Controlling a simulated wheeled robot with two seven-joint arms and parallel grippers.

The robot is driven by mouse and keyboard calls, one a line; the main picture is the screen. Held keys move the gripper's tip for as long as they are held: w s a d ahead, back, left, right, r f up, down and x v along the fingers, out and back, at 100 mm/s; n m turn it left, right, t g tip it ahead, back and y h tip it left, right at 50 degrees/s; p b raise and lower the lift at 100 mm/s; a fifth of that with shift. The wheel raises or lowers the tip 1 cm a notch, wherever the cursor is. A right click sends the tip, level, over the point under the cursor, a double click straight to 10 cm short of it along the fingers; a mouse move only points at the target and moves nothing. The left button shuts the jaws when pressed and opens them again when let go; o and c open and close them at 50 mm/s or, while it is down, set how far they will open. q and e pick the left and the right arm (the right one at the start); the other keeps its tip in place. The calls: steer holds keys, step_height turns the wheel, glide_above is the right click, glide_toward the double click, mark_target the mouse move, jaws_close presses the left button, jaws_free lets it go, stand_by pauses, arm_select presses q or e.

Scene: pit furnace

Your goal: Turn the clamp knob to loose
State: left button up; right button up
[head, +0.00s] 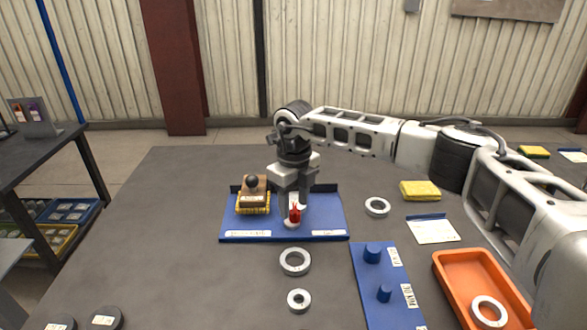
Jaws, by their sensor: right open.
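A small red knob (295,212) with a pale base stands on the blue board (260,220) in the middle of the grey table. My right gripper (291,203) points straight down at the knob, its fingers at or just behind it. The jaws are open; whether they touch the knob cannot be told. The gripper hides part of the board behind the knob. A brown block with a dark ball on top (252,190) and yellow bristles below sits at the board's left. My left gripper is out of view.
Pale rings (295,262) lie in front of the board, and another (377,207) lies right of it. A blue peg plate (388,285), an orange tray (480,268) and a yellow sponge (420,190) are on the right. The table's left side is mostly clear.

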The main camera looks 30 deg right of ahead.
mark_target(294, 208)
step_height(294, 208, up, 14)
steer(key=b, duration=0.1)
steer(key=shift+a, duration=0.1)
stand_by(0.5)
